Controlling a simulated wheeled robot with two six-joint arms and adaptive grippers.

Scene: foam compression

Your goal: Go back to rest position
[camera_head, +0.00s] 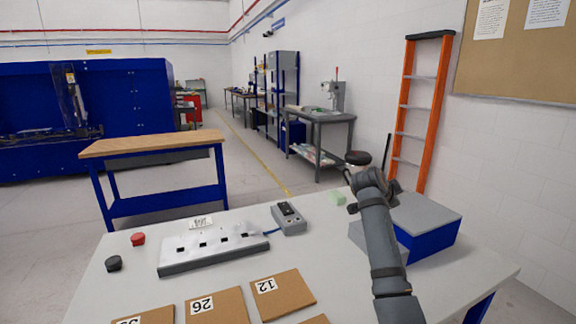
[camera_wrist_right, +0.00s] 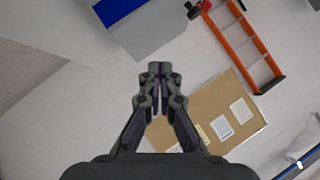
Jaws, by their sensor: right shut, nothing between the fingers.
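My right arm (camera_head: 378,235) reaches over the right part of the table in the head view, and its far end is near the blue and grey block (camera_head: 430,225). In the right wrist view my right gripper (camera_wrist_right: 158,72) is shut, with nothing between its fingertips. That view looks toward the wall, with a cork board and an orange ladder behind the fingers. My left gripper is in neither view. A light green foam piece (camera_head: 338,198) lies on the table, just left of my right arm.
The white table (camera_head: 460,272) holds a slotted grey box (camera_head: 213,248), a small grey device (camera_head: 289,219), a red button (camera_head: 138,239), a black button (camera_head: 113,263) and several numbered cardboard pieces (camera_head: 283,294). An orange ladder (camera_head: 431,120) leans by the wall. The table's right front is clear.

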